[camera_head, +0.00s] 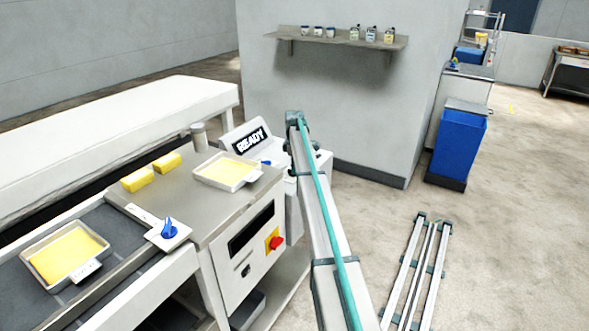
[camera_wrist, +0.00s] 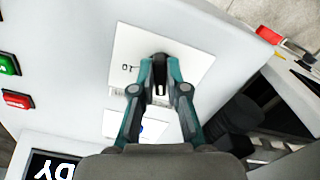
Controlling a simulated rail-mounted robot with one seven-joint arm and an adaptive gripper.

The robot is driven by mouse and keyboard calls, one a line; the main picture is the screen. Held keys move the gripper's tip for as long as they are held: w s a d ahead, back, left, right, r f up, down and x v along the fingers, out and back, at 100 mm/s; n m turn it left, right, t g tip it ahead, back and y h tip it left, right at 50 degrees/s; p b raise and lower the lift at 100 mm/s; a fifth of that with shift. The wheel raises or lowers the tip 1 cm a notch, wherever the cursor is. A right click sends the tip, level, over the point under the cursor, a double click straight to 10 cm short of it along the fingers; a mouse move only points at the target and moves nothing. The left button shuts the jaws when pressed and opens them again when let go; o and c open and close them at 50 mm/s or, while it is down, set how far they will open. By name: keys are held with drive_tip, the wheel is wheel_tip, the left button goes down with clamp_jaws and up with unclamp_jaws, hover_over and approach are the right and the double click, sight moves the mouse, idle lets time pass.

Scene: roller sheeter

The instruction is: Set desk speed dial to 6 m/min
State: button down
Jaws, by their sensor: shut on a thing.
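The desk (camera_head: 284,160) carries a tilted display reading READY (camera_head: 250,140), which also shows in part in the wrist view (camera_wrist: 52,168). In the wrist view, my gripper (camera_wrist: 160,88) is over a white square dial plate (camera_wrist: 192,62) on the desk panel. Its fingers are close together at the middle of the plate, shut on the desk speed dial. The knob and its pointer are mostly hidden by the fingers. In the head view, my arm hides the gripper and this dial.
A second white plate with a blue part (camera_wrist: 141,129) lies close behind the fingers. Green (camera_wrist: 8,64) and red (camera_wrist: 17,99) buttons sit at left. A blue knob (camera_head: 168,228) is beside the conveyor. Trays of yellow dough and a red stop button (camera_head: 276,243) are nearby.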

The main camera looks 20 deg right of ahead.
drive_tip(key=c, duration=1.2)
unclamp_jaws()
wheel_tip(320, 180, up, 12)
